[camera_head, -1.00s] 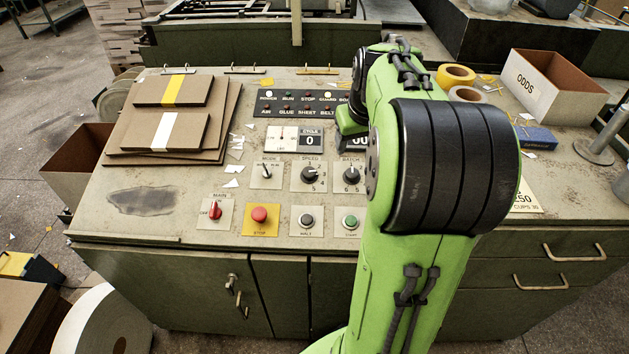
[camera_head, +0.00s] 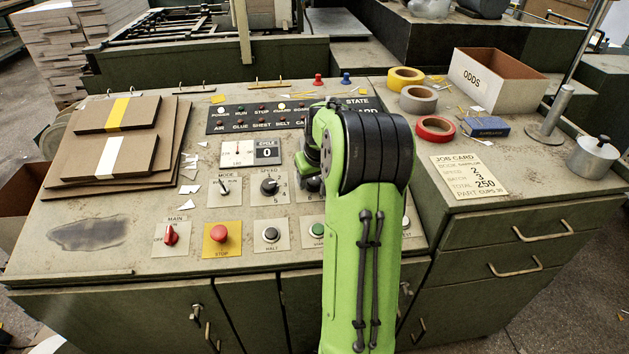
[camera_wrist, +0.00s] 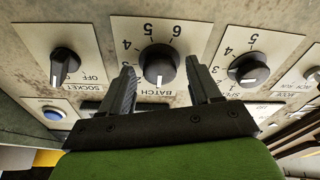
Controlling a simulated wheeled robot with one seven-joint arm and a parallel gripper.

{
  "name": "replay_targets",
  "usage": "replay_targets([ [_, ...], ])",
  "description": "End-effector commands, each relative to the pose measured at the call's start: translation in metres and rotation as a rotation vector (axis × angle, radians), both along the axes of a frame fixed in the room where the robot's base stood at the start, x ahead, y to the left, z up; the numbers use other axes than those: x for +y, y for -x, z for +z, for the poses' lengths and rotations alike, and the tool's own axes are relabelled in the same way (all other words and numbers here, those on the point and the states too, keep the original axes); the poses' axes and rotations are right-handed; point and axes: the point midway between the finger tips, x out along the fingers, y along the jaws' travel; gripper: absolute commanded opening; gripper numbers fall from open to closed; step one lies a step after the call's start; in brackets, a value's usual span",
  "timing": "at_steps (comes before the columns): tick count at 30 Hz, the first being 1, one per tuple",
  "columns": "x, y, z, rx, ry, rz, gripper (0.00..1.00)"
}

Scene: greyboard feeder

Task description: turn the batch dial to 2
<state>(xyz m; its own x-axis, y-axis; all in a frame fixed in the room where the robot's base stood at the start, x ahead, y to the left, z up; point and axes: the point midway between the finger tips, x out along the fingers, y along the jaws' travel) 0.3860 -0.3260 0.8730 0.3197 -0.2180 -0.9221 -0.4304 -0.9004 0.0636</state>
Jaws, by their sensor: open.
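The batch dial (camera_wrist: 158,66) is a round black knob on a pale plate, seen upside down in the wrist view. Its white line points down the picture, towards the word BATCH. The numbers 4, 5 and 6 show along its upper side; the lower numbers are hidden or unclear, so I cannot tell the exact setting. My gripper (camera_wrist: 160,72) is open, with one finger on the left and one on the right of the knob. I cannot tell whether they touch it.
The speed dial (camera_wrist: 249,69) is close beside my right-hand finger, and the socket switch (camera_wrist: 64,66) is to the left. In the head view, the stop button (camera_head: 220,233) and mode switch (camera_head: 224,187) lie left of my arm. A job card (camera_head: 468,176) lies right.

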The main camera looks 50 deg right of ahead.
Motion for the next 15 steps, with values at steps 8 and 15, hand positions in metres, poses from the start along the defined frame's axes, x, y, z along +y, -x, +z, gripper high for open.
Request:
replay_targets([
  [8, 0.0001, -0.0002, 0.0007, 0.000, 0.000, 0.000, 0.52],
  [15, 0.0001, -0.0001, 0.0008, 0.000, 0.000, 0.000, 0.15],
])
